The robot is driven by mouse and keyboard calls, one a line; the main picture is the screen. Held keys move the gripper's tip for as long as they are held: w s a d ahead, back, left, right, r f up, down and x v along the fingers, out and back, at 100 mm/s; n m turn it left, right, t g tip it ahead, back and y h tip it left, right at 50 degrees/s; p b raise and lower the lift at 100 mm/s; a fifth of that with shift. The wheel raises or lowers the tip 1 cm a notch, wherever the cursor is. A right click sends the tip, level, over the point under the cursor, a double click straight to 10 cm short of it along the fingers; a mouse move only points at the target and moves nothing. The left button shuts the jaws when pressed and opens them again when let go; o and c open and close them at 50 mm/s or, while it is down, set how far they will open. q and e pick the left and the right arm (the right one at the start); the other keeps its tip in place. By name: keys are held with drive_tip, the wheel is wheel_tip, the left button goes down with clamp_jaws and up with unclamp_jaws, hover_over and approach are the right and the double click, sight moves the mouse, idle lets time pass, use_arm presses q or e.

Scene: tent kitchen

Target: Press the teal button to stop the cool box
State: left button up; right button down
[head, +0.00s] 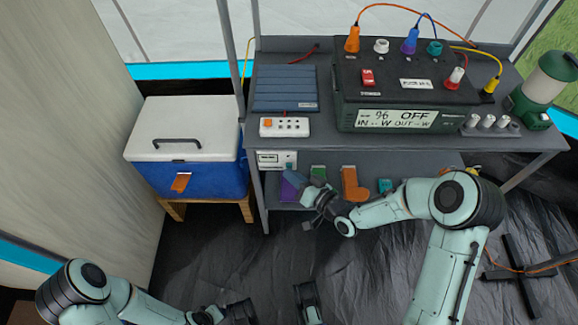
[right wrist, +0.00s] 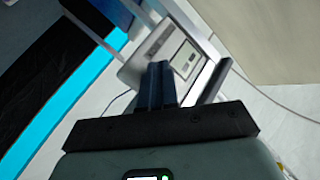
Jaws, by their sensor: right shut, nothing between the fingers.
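A small white control panel (head: 277,160) with a dark display strip and a small greenish-teal spot at its right end is on the front of the metal bench, below the tabletop. The blue cool box (head: 190,175) with a white lid stands to its left on a wooden stand. My right gripper (head: 312,192) is shut and empty, just below and right of the panel. In the right wrist view its closed fingers (right wrist: 163,85) overlap a pale panel (right wrist: 166,48); contact is not clear. My left gripper (head: 236,313) is low at the bottom edge, partly cut off; its jaws are unclear.
A dark power station (head: 405,85) with plugs and a display stands on the bench. A socket strip (head: 284,127), a folded panel (head: 284,88) and a green lantern (head: 545,85) are there too. Coloured items, including an orange one (head: 354,184), lie on the lower shelf.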

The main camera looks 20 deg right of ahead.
use_arm(q)
drive_tip(key=shift+r, duration=0.1)
use_arm(e)
drive_tip(key=shift+s, duration=0.2)
use_arm(q)
drive_tip(key=shift+r+p, duration=0.6)
use_arm(e)
drive_tip(key=s, duration=0.2)
drive_tip(key=s+a, duration=0.1)
drive_tip(key=s, duration=0.2)
drive_tip(key=shift+s+a, duration=0.35)
drive_tip(key=shift+f, duration=0.1)
